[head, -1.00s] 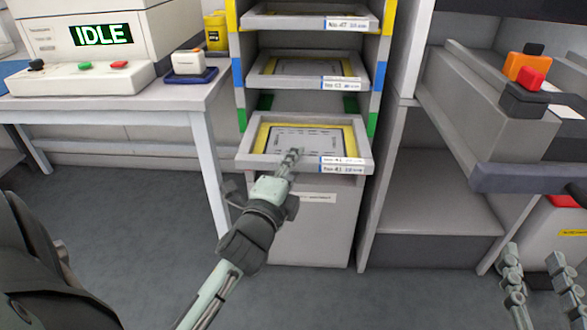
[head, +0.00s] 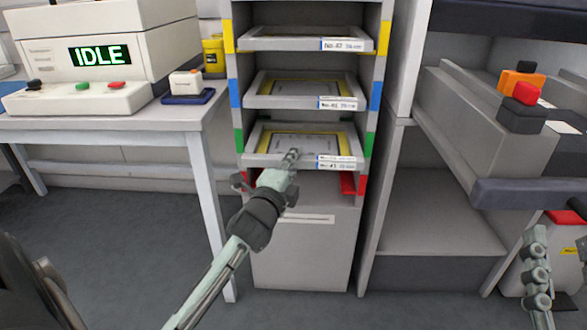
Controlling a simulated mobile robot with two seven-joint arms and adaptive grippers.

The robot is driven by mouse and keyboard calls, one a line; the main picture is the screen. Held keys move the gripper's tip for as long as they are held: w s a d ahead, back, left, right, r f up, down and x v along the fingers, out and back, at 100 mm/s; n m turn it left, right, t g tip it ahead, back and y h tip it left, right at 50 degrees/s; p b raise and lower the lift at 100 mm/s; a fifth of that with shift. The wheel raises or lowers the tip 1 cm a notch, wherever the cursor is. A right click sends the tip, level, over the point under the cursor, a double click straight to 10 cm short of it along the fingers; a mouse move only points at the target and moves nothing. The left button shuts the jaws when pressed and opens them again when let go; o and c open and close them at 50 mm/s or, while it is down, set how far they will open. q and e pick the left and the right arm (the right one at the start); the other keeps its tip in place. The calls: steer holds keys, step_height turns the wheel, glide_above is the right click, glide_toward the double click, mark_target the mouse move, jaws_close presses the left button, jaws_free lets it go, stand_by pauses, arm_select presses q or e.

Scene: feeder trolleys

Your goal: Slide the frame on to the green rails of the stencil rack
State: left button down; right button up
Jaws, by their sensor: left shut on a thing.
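The frame (head: 249,160) is a pale grey tray-like frame with a yellow inner border and a grey sheet, with label strips at its front right. It is level with the green rails (head: 367,143) of the stencil rack (head: 232,80) and looks roughly horizontal. Its front edge lies at the rack's front; whether its sides rest on the rails I cannot tell. My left gripper (head: 291,157) is shut on the frame's front edge near the middle; its fingertips partly hide that edge. My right gripper (head: 558,245) is at the lower right, fingers apart and empty, partly cut off by the picture edge.
Other frames sit above at the blue (head: 376,95) and yellow (head: 384,37) levels. Red rails (head: 347,183) show empty below, over a grey cabinet (head: 300,250). A table (head: 100,123) stands left; a grey shelf unit (head: 440,215) stands right.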

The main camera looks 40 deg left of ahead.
mark_target(299, 143)
arm_select(q)
steer(key=shift+w+a, duration=0.3)
steer(key=shift+w, duration=0.15)
steer(key=shift+w+a+f, duration=0.2)
steer(key=shift+w+a, duration=0.2)
steer(key=shift+w, duration=0.3)
steer(key=shift+w+a+f, duration=0.2)
steer(key=shift+w+a, duration=0.2)
steer(key=shift+w, duration=0.3)
steer(key=shift+f, duration=0.1)
steer(key=shift+w+a+p, duration=0.2)
steer(key=shift+w+a, duration=0.2)
steer(key=shift+w, duration=0.25)
steer(key=shift+w+a+p, duration=0.2)
steer(key=shift+w+a, duration=0.2)
steer(key=shift+w, duration=0.2)
